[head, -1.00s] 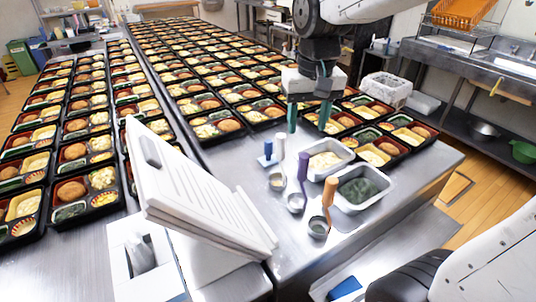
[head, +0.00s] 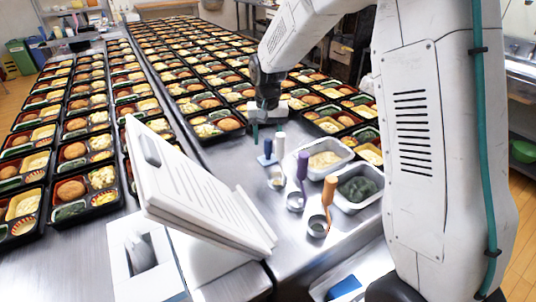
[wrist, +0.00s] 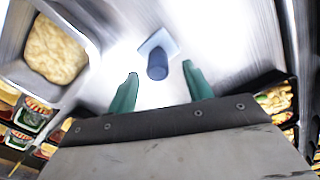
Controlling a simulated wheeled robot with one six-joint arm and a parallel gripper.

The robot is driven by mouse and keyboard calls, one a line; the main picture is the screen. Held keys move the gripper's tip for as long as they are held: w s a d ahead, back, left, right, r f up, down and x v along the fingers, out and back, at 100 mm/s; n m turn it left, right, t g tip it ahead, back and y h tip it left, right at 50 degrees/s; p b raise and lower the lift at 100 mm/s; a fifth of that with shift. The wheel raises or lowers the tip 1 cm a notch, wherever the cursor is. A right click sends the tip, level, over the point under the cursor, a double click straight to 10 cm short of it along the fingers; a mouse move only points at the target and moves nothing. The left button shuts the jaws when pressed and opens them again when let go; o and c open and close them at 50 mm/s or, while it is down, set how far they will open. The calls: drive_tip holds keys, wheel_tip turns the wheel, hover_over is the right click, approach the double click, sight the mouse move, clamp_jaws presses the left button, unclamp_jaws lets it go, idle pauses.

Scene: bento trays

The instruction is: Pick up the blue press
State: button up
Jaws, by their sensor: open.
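The blue press (head: 267,151) is a small dark blue upright handle on a pale blue flat plate. It stands on the steel table beside the scoops in the head view. In the wrist view the blue press (wrist: 158,65) shows just beyond the fingertips, roughly between their lines. My gripper (wrist: 158,80) has two green fingers, open, with nothing between them. In the head view my gripper (head: 267,132) is over the far side of the press, close to it; the exact height gap is hard to tell.
Rows of bento trays (head: 228,124) fill the table behind. A white stand (head: 190,185) is in front.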

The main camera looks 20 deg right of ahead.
sight(268, 151)
drive_tip(key=f, duration=0.4)
drive_tip(key=shift+s, duration=0.2)
drive_tip(key=c, duration=1.1)
drive_tip(key=shift+r, duration=0.1)
